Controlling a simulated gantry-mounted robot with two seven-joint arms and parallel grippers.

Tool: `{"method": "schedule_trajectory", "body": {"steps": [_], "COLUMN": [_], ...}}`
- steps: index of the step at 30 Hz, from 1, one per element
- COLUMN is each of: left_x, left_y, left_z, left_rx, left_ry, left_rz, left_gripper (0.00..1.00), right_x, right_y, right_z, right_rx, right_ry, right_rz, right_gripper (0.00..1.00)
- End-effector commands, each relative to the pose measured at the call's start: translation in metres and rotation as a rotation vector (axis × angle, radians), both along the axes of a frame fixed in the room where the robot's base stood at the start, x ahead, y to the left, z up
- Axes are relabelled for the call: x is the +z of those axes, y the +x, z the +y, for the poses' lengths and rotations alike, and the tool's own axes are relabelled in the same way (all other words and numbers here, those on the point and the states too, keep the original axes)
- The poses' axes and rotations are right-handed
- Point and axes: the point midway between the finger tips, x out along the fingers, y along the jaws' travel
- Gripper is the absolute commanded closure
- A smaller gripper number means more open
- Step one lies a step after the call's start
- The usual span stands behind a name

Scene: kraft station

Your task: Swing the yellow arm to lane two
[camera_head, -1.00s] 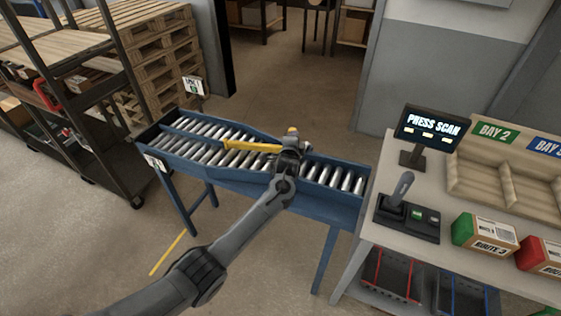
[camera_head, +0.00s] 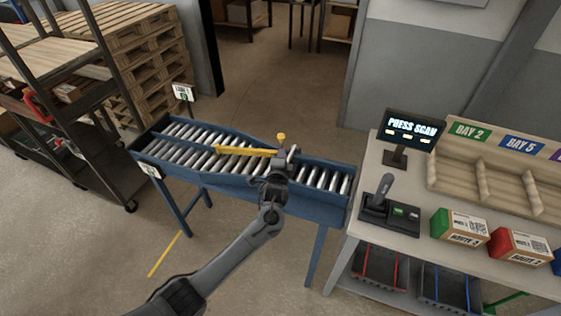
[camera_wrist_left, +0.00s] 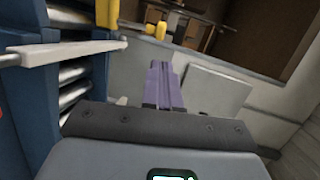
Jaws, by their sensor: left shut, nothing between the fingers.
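The yellow arm (camera_head: 245,151) lies across the rollers of the blue conveyor (camera_head: 225,186), its free end pointing left. A yellow knob (camera_head: 281,137) stands near its right end. My left gripper (camera_head: 281,160) is just in front of that right end, over the conveyor's near side. In the left wrist view its purple fingers (camera_wrist_left: 162,86) are shut with nothing between them. A yellow part (camera_wrist_left: 108,14) and a yellow knob (camera_wrist_left: 160,30) show beyond the fingers there. I cannot tell whether the fingers touch the arm. My right gripper is out of view.
A white lane sign (camera_head: 183,92) stands at the conveyor's far left; another sign (camera_head: 150,171) is at its near left corner. A bench (camera_head: 377,228) with a screen (camera_head: 411,129), scanner and boxes stands right. A dark rack (camera_head: 90,110) is left. Floor in front is open.

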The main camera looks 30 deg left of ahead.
Motion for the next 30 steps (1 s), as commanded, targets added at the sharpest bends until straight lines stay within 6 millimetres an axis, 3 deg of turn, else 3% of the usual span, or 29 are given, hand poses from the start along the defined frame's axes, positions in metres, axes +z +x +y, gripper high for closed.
{"method": "schedule_trajectory", "body": {"steps": [3,10,30], "left_x": [0.005,0.009,0.008], "left_y": [-0.018,-0.039,-0.046], "left_z": [-0.011,-0.022,-0.027], "left_rx": [-0.002,0.000,-0.003], "left_ry": [0.001,0.000,-0.012], "left_rz": [0.000,0.000,0.002], "left_gripper": [1.00,1.00,1.00], "right_x": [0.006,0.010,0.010], "right_y": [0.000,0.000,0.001], "right_z": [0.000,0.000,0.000], "right_rx": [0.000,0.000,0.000], "right_ry": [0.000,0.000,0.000], "right_rz": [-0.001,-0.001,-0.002], "right_gripper": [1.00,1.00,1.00]}}
